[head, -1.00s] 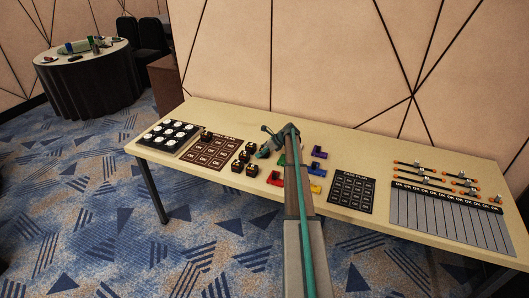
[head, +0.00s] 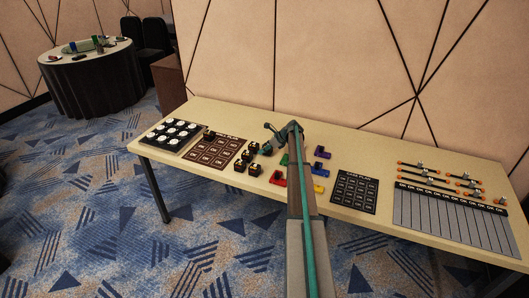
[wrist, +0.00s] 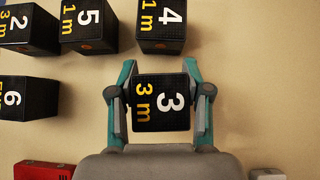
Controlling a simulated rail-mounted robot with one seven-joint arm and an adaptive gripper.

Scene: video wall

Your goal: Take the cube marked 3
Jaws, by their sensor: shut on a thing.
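The cube marked 3 (wrist: 160,102) is black with a white 3 and yellow "3 m" on its top face. In the wrist view it sits between the two teal-and-grey fingers of my gripper (wrist: 160,100), which is shut on its left and right sides. I cannot tell whether it touches the table. In the head view my gripper (head: 268,149) is low over the table beside the group of black cubes, and the held cube is hard to make out there.
Cubes marked 4 (wrist: 162,27), 5 (wrist: 88,27), 2 (wrist: 28,30) and 6 (wrist: 28,97) stand close by. A red block (wrist: 42,170) lies at the lower left. A brown board (head: 213,152), a dark board (head: 356,191) and coloured blocks (head: 318,171) share the table.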

